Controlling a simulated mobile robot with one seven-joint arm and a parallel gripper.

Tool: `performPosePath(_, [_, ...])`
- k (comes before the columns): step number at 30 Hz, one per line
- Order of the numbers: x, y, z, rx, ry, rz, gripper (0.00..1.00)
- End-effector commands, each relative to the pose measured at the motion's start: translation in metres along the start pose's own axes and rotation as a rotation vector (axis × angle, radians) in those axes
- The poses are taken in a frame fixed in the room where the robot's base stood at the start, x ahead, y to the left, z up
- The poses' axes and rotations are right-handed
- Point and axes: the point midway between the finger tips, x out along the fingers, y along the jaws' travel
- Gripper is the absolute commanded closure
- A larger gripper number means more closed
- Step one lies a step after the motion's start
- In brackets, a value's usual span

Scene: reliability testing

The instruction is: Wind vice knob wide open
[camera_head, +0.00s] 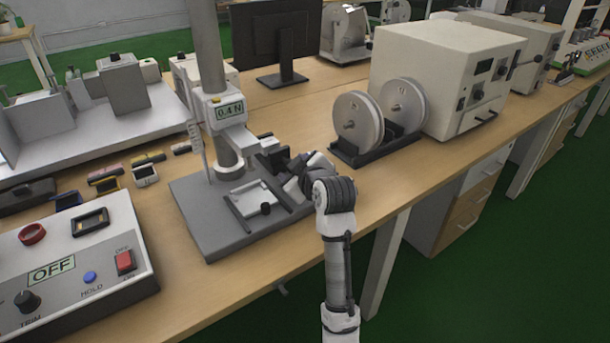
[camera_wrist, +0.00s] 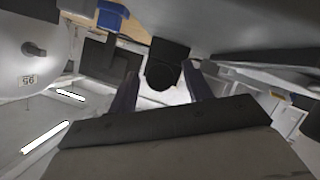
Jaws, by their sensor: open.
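The vice (camera_head: 250,196) is a pale plate with dark side bars on the grey base of a force tester reading 0.4 N. A small black knob (camera_head: 265,208) stands at its front. My gripper (camera_head: 288,178) is low at the right rear of this base, beside dark blocks, and partly hidden by my own wrist. In the wrist view my gripper (camera_wrist: 161,78) is open, with two dark fingers apart. A black rounded part (camera_wrist: 166,62) shows between the fingers; whether it is a vice knob, and whether they touch it, I cannot tell.
The tester's column (camera_head: 207,50) and head (camera_head: 224,108) rise just left of my gripper. Twin grey discs (camera_head: 358,119) on a black stand are to the right. A control box (camera_head: 70,260) reading OFF is at the left. The table's front edge is clear.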

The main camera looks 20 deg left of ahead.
Motion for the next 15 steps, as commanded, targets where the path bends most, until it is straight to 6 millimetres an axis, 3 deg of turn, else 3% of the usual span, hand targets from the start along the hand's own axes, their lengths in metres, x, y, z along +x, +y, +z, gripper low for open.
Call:
performPosePath(9, [-0.071, 0.0, 0.001, -0.001, 0.001, 0.005, 0.5])
performPosePath(15, [-0.107, 0.001, 0.0, -0.001, 0.001, 0.003, 0.5])
